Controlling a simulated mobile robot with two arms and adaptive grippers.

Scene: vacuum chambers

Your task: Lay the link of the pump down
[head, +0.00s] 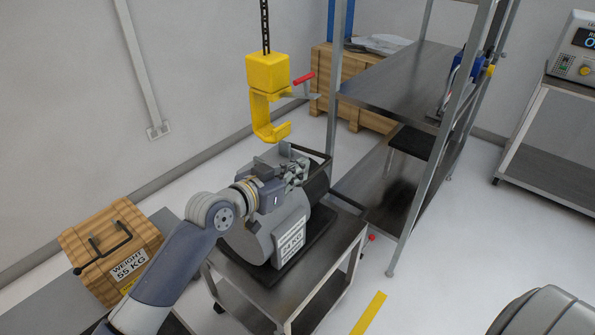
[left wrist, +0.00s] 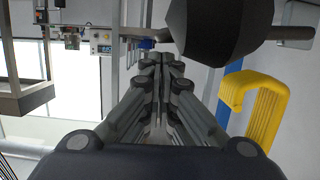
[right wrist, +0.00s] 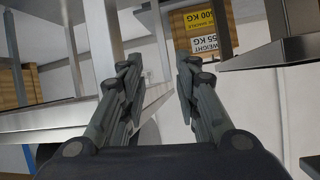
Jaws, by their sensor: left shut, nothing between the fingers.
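The pump (head: 252,243) is a grey cylinder on a dark base, with a white weight label. A dark bar frame (head: 314,153), possibly its link, stands up at its far top right; my gripper hides part of it. My left gripper (head: 294,172) is over the top of the pump, shut and empty; its closed fingers show in the left wrist view (left wrist: 160,65). The yellow hook (head: 268,125) hangs above on a chain, apart from the pump, and shows in the left wrist view (left wrist: 254,92). My right gripper (right wrist: 157,72) is open and empty.
The pump stands on a metal cart (head: 290,300). A wooden weight crate (head: 105,240) is at left. A metal shelf rack (head: 385,85) stands close behind the cart at right. A bench with an instrument (head: 572,65) is at far right. Floor between rack and bench is clear.

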